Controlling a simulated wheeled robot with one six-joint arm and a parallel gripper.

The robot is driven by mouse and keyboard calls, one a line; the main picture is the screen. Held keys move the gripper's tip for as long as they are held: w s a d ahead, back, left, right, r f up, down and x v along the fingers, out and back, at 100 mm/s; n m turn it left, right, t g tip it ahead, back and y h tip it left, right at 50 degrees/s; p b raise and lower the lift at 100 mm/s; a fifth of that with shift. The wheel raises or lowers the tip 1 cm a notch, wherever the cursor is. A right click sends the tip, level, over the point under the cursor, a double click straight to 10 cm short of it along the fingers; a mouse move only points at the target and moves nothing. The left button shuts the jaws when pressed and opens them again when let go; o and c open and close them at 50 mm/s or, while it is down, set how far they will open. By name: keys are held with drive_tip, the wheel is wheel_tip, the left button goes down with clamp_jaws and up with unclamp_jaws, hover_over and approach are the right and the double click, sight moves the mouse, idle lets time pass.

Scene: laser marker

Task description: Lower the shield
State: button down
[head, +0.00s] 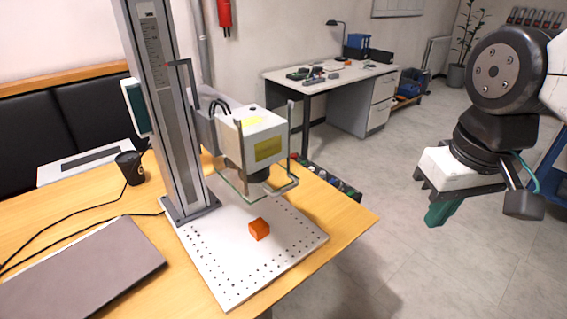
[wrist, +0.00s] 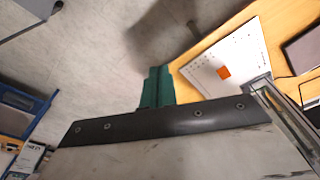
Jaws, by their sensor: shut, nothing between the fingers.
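The laser marker's boxy white head (head: 255,138) is mounted on a tall grey column (head: 165,110). A clear shield (head: 232,187) with a thin metal frame sits around the head's lower end, with an open gap between it and the perforated base plate (head: 225,275). An orange block (head: 259,229) lies on the plate below; it also shows in the wrist view (wrist: 224,72). My gripper (head: 440,213) has green fingers that are shut and empty. It is out over the floor, well to the right of the marker. Its fingers also show in the wrist view (wrist: 157,75).
The wooden table (head: 345,220) carries the marker, a grey laptop (head: 85,270), a black cup (head: 130,167) and cables. Boxes stand behind the table's right edge. A second desk (head: 330,78) is at the back. The floor between table and gripper is clear.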

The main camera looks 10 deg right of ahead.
drive_tip(key=w+a+r+n, duration=0.3)
drive_tip(key=w+a, duration=0.6)
drive_tip(key=w, duration=0.2)
drive_tip(key=n+y, duration=0.1)
drive_tip(key=n, duration=0.2)
approach(286, 188)
drive_tip(key=f, duration=0.4)
drive_tip(key=w+f, duration=0.1)
drive_tip(key=f, duration=0.1)
drive_tip(key=shift+a+f, duration=0.3)
drive_tip(key=shift+a, duration=0.1)
drive_tip(key=shift+f, duration=0.1)
